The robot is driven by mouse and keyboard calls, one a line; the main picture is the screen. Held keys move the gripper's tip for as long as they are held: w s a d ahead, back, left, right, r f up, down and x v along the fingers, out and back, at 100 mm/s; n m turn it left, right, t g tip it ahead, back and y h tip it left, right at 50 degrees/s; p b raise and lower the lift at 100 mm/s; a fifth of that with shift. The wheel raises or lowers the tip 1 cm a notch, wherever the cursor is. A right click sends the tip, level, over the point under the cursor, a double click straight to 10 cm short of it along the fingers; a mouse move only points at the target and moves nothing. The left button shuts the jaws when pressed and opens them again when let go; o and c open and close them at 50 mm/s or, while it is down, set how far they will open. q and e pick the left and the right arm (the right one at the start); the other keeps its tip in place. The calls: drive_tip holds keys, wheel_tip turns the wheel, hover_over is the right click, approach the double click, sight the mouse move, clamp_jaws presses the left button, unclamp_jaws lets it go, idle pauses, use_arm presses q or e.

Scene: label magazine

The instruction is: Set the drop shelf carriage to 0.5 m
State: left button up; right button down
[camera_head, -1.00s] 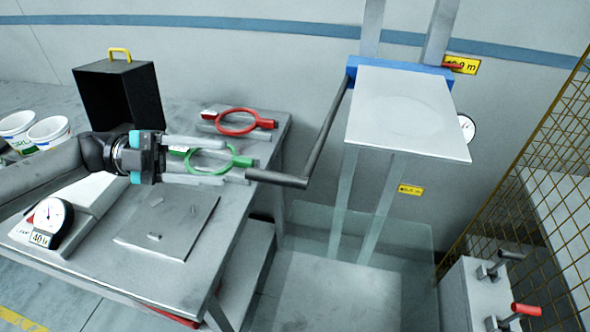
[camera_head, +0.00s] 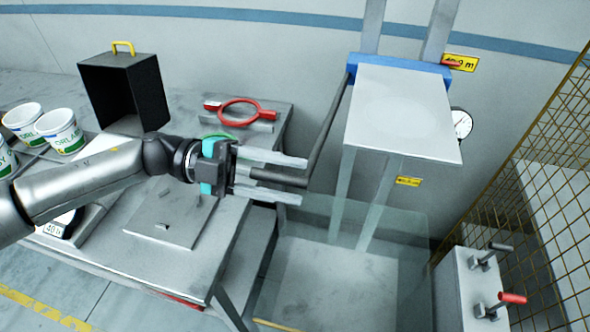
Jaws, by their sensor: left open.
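The drop shelf carriage is a blue bracket (camera_head: 400,66) with a flat grey shelf (camera_head: 405,108), high on two upright rails (camera_head: 370,200). Its red pointer is beside the upper yellow label (camera_head: 462,63), which seems to read 0.9 m. A lower yellow label (camera_head: 408,181) is too small to read surely. A dark crank arm (camera_head: 328,128) hangs from the carriage's left side and ends in a grey handle (camera_head: 279,177). My left gripper (camera_head: 296,180) is open, its fingers above and below the handle in the picture. Whether they touch it I cannot tell. My right gripper is not in view.
A steel table (camera_head: 180,262) on the left bears a black box (camera_head: 125,92), white tubs (camera_head: 60,130), a red ring gauge (camera_head: 238,112) and a plate (camera_head: 175,212). A clear guard stands below the shelf. A valve box (camera_head: 474,290) and yellow mesh fence (camera_head: 545,150) are right.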

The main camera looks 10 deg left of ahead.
use_arm(q)
drive_tip(key=shift+d, duration=0.85)
drive_tip(key=shift+c, duration=0.3)
drive_tip(key=shift+f, duration=0.1)
clamp_jaws()
idle(0.4)
